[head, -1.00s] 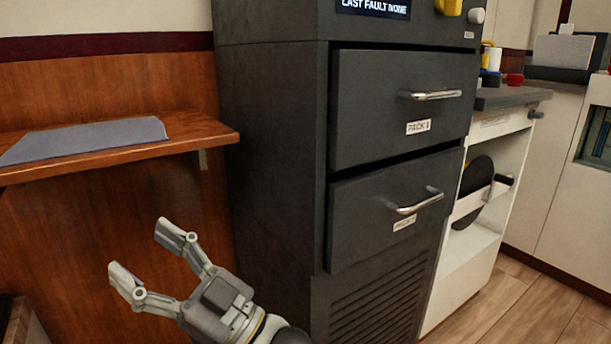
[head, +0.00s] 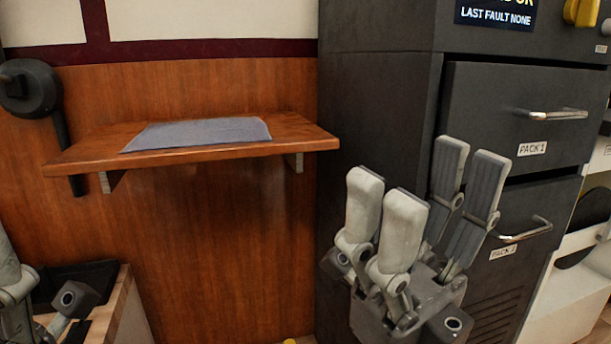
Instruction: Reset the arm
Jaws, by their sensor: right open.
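My right gripper (head: 425,190) is in the lower right of the head view, pointing up. Its fingers are spread with a gap between them, and nothing is held. It appears in front of the dark cabinet (head: 375,120) and partly covers its two drawers, labelled PACK 1 (head: 485,80) and PACK 2 (head: 545,205). Both drawers have silver handles. At the lower left edge, pale and grey jointed parts look like a piece of my left gripper; its fingertips are cut off, so its opening cannot be judged.
A wooden wall shelf (head: 225,152) holds a flat grey-blue sheet (head: 195,132). A round black fixture (head: 30,88) is on the wall at left. A wooden box-like edge (head: 128,310) stands lower left. A display (head: 495,14) and yellow knob (head: 581,12) top the cabinet.

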